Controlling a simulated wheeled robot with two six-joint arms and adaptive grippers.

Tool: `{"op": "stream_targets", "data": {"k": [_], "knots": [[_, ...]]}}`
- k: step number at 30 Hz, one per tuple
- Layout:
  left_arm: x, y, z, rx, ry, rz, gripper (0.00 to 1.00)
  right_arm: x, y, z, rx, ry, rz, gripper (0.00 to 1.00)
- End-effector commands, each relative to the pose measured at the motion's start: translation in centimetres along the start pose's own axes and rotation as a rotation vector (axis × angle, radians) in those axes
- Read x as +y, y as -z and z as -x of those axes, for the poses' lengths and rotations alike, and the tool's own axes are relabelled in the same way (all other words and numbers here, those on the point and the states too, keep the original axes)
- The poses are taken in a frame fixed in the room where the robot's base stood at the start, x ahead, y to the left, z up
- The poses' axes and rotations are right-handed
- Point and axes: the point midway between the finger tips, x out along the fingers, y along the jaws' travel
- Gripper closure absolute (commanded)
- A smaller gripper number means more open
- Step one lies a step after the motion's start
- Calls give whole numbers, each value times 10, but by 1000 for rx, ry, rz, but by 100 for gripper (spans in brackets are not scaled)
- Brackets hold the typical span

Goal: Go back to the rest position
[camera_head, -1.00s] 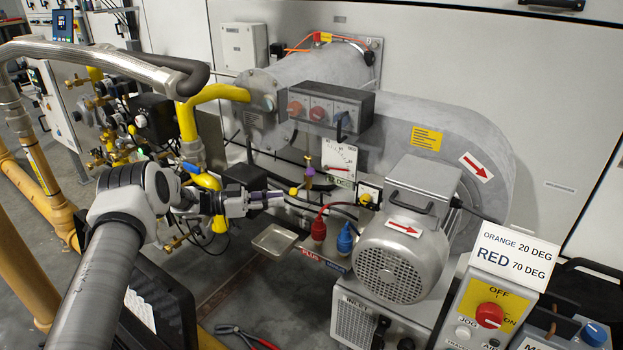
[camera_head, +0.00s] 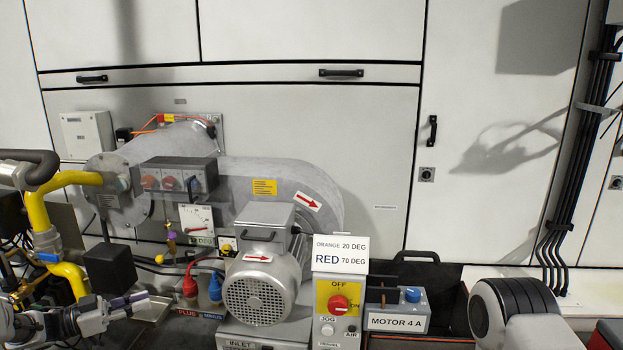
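My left gripper (camera_head: 132,300) is at the lower left of the head view, its arm coming in from the left edge. Its fingers point right, toward the red plug and blue plug, and appear apart from them. I see no object in the fingers, but whether they are open or shut is unclear. My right arm (camera_head: 518,312) shows only as a white and black joint at the lower right. My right gripper is out of view.
The burner motor (camera_head: 262,290), red plug (camera_head: 190,285) and blue plug (camera_head: 215,287) stand right of the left gripper. A control box (camera_head: 338,300) and a Motor 4 A box (camera_head: 397,308) stand between the arms. Yellow pipes (camera_head: 70,275) and a black box (camera_head: 108,270) crowd the left.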

Motion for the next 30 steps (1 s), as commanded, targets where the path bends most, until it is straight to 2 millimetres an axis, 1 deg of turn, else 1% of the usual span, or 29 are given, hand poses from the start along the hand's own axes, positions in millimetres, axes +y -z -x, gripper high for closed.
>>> {"op": "stream_targets", "data": {"k": [1,5,8,11,14,16,17,18,19,20,21,22,23,24,26,27,29,30], "knots": [[6,-5,-10,-5,-18,13,82,0,1,0,2,0,0,60],[26,-14,-36,-3,-57,62,82,0,1,-1,2,0,1,60],[44,-23,-60,10,-69,128,82,0,0,-1,1,0,1,60],[65,-38,-87,21,-53,221,82,0,0,-1,1,0,0,60],[90,-59,-114,17,-4,328,82,0,0,-1,1,0,0,60],[113,-81,-132,-8,59,417,82,0,0,-1,1,0,0,60],[125,-93,-138,-28,94,459,82,0,0,-1,1,0,0,60],[144,-113,-145,-69,153,520,82,0,0,-1,1,0,0,60],[160,-130,-148,-111,204,566,82,0,0,-1,1,0,0,60],[178,-148,-147,-165,259,610,82,0,0,-1,1,0,0,60],[204,-172,-141,-251,338,666,82,0,0,-1,1,0,0,60],[223,-189,-132,-324,395,701,82,0,0,-1,1,0,0,60],[242,-205,-121,-399,451,731,82,0,0,-1,1,0,0,60],[267,-223,-104,-501,516,762,82,0,0,-1,1,0,0,60],[300,-242,-75,-647,598,796,82,0,0,0,1,0,0,60],[320,-250,-55,-736,643,812,82,0,0,0,1,0,0,60],[347,-258,-27,-859,700,831,82,0,0,0,1,0,0,60],[363,-261,-9,-935,731,841,82,0,0,-1,1,0,0,60]]}}
